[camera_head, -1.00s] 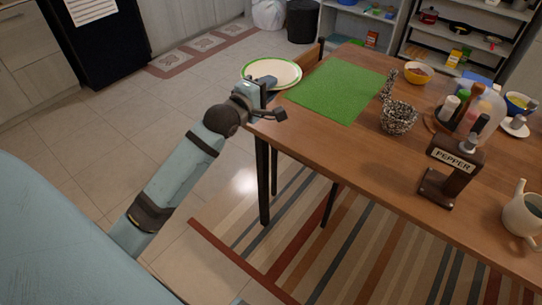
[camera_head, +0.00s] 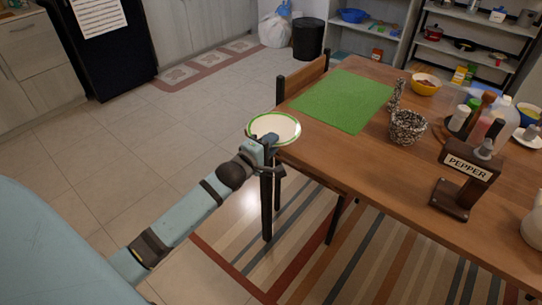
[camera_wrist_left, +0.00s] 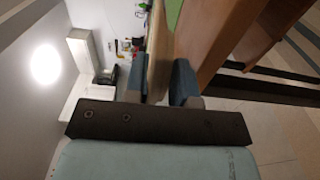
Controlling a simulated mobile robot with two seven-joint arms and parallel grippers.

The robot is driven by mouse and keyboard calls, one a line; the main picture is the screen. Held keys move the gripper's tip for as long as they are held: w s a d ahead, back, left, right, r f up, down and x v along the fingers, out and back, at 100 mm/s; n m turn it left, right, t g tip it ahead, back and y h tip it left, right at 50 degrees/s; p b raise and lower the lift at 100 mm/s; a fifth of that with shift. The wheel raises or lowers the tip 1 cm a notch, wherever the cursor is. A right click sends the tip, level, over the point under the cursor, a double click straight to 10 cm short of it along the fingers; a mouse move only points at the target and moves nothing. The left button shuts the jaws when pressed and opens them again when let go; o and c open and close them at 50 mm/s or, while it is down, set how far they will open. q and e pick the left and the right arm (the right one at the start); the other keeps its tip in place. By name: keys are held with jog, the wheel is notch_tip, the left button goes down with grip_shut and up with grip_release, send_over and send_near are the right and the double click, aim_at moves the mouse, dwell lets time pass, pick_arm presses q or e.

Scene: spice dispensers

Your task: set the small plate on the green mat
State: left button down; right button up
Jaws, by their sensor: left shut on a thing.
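The small plate (camera_head: 274,126) is white with a green rim and a yellowish outer edge. My left gripper (camera_head: 268,143) is shut on its near edge and holds it at the table's left corner, beside the green mat (camera_head: 343,100). In the left wrist view the plate (camera_wrist_left: 158,55) shows edge-on between the two fingers of the gripper (camera_wrist_left: 165,85). I cannot tell whether the plate touches the table. The mat lies flat and bare on the table. My right gripper is not in view.
The wooden table (camera_head: 330,155) also bears a speckled mortar (camera_head: 407,128), a yellow bowl (camera_head: 425,84), a pepper dispenser (camera_head: 465,180) and several bottles, all right of the mat. A wooden chair (camera_head: 305,76) stands at the table's far left edge.

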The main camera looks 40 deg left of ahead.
pick_arm(q)
notch_tip(320, 180, down, 4)
jog(key=shift+f+b, duration=0.15)
jog(key=shift+b, duration=0.4)
jog(key=c, duration=1.1)
grip_release()
jog(key=shift+o, duration=0.8)
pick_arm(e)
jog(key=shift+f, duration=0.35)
